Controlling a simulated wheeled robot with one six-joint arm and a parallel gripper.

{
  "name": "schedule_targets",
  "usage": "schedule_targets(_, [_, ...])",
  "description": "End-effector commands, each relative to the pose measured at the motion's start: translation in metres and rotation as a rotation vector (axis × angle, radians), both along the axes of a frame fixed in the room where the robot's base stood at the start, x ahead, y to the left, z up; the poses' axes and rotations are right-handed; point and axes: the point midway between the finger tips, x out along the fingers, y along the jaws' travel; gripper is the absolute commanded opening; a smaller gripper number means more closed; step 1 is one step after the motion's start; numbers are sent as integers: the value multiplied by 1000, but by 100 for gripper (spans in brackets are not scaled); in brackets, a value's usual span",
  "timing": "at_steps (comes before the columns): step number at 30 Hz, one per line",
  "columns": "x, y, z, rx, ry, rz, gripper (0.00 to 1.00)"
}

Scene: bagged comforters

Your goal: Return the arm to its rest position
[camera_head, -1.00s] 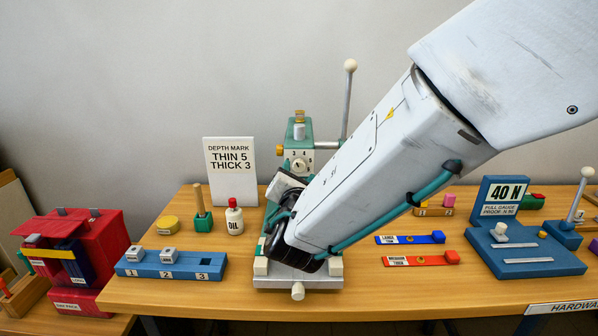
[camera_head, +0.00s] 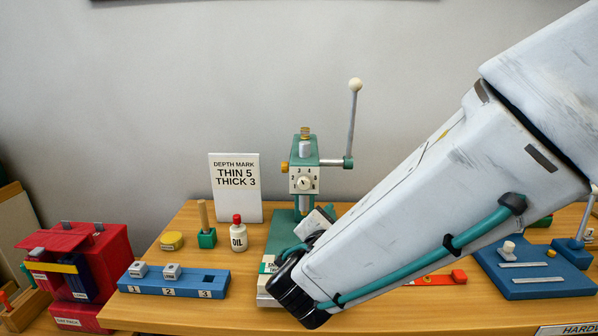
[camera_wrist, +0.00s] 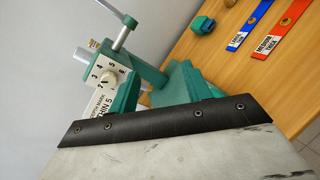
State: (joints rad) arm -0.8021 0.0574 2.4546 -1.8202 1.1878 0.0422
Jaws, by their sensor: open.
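My arm reaches in from the upper right in the head view, and its dark wrist end hangs in front of the green press (camera_head: 304,160). My gripper is mostly hidden behind the wrist there. In the wrist view my gripper (camera_wrist: 155,95) shows two green fingers, apart, with nothing held between them. The press, with its numbered white dial and lever, stands beyond the fingers in the wrist view (camera_wrist: 108,78). The press base is partly covered by my wrist in the head view.
A blue block numbered 1 to 3 (camera_head: 187,291), an oil bottle (camera_head: 238,236), a green holder (camera_head: 207,238) and a depth card (camera_head: 236,207) stand left of the press. A red rack (camera_head: 82,262) is far left. A blue gauge (camera_head: 530,278) and a red strip (camera_head: 432,280) lie right.

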Motion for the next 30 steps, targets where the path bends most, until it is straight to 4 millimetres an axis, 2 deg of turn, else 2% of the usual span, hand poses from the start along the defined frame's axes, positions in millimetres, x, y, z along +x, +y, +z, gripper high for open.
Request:
schedule_targets(1, [-10, -30, 0, 68, 30, -121, 49])
schedule_targets(3, [-28, -71, -5, 171, 79, -304, 49])
schedule_targets(6, [-63, -122, -12, 339, 146, -565, 49])
schedule_targets(10, [-119, -166, -22, 593, 226, -895, 49])
schedule_targets(12, [-151, -178, -26, 751, 265, -1063, 49])
schedule_targets(14, [-176, -182, -28, 900, 295, -1200, 49])
schedule_targets(18, [-224, -173, -22, 1286, 345, -1468, 49])
schedule_targets(21, [-241, -166, -10, 1523, 338, -1570, 49])
schedule_targets(24, [-248, -170, 2, 1666, 287, -1606, 49])
schedule_targets(30, [-251, -185, 11, 1730, 199, -1618, 49])
